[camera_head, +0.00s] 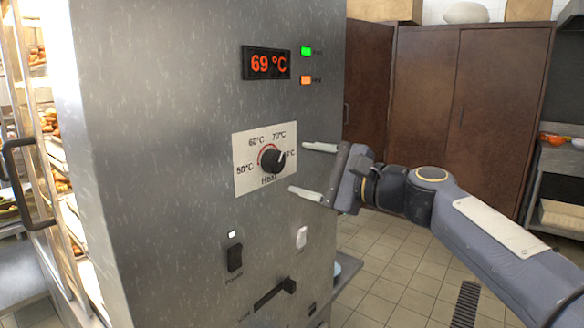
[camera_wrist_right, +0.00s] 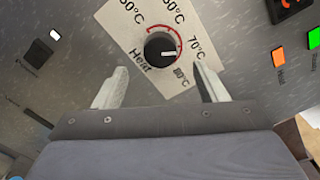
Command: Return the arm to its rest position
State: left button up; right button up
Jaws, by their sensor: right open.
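My right gripper (camera_head: 306,168) is open and empty in front of the steel cabinet's control panel. Its two pale fingers point at the heat knob (camera_head: 272,160), one above and one below its level, and appear apart from it. In the right wrist view the black knob (camera_wrist_right: 161,50) sits beyond and between the open fingertips (camera_wrist_right: 160,85). The knob's white mark points toward the upper 70–80 °C side of the dial plate (camera_head: 247,182). The red display (camera_head: 267,64) reads 69 °C. My left gripper is out of view.
The steel cabinet (camera_head: 180,120) fills the left and middle. Its panel has a green light (camera_head: 306,51), an orange light (camera_head: 306,80), a black power switch (camera_head: 235,258) and a lever (camera_head: 274,293). Brown cupboards (camera_head: 490,110) stand behind. Tiled floor (camera_head: 400,275) is open at the right.

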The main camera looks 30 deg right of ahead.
jog(key=shift+v, duration=0.95)
jog(key=s+a+f+n+g+h, duration=0.1)
jog(key=s+a+f+n+g, duration=0.45)
jog(key=f, duration=0.55)
jog(key=s+a+f+n+g+h, duration=0.1)
jog(key=s+a+f+n+g, duration=0.1)
jog(key=s+f+n, duration=0.6)
jog(key=s+a+f+n+g+h, duration=0.1)
jog(key=s+a+f+n+g, duration=0.25)
jog(key=s+f, duration=0.75)
notch_tip(320, 180, up, 10)
jog(key=w+p, duration=0.2)
jog(key=p, duration=1.2)
jog(key=shift+w+d+n+h, duration=0.15)
jog(key=shift+w+n+h, duration=0.15)
jog(key=shift+h, duration=0.1)
